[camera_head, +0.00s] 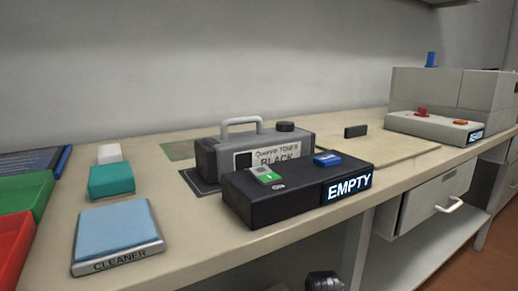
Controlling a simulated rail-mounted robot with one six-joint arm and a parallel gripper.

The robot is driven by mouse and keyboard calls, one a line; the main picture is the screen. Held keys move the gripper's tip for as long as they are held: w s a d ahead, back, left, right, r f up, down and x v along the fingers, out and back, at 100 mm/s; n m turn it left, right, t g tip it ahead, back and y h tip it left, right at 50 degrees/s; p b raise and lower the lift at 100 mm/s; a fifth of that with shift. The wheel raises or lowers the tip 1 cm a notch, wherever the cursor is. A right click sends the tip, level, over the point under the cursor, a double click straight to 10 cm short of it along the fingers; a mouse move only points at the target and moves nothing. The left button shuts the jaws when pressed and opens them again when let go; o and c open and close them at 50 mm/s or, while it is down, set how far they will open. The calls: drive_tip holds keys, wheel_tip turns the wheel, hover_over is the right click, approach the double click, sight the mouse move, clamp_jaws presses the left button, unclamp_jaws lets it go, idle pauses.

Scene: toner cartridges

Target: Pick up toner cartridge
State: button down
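The toner cartridge (215,162) is a grey box with a light grey loop handle on top, a dark round cap at its right end and a label reading BLACK. It sits upright on the bench, over a dark mat. A black box (262,205) with a lit EMPTY display stands in front of it and hides its lower front. My gripper is not visible in this view. A dark rounded part at the bottom edge is cut off, and I cannot tell what it is.
A blue cleaner pad (115,227), a teal block (111,180), a white block (110,153), a green bin (22,193) and a red bin (14,240) are at left. A small black block (355,131) and a grey machine (440,90) are at right.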

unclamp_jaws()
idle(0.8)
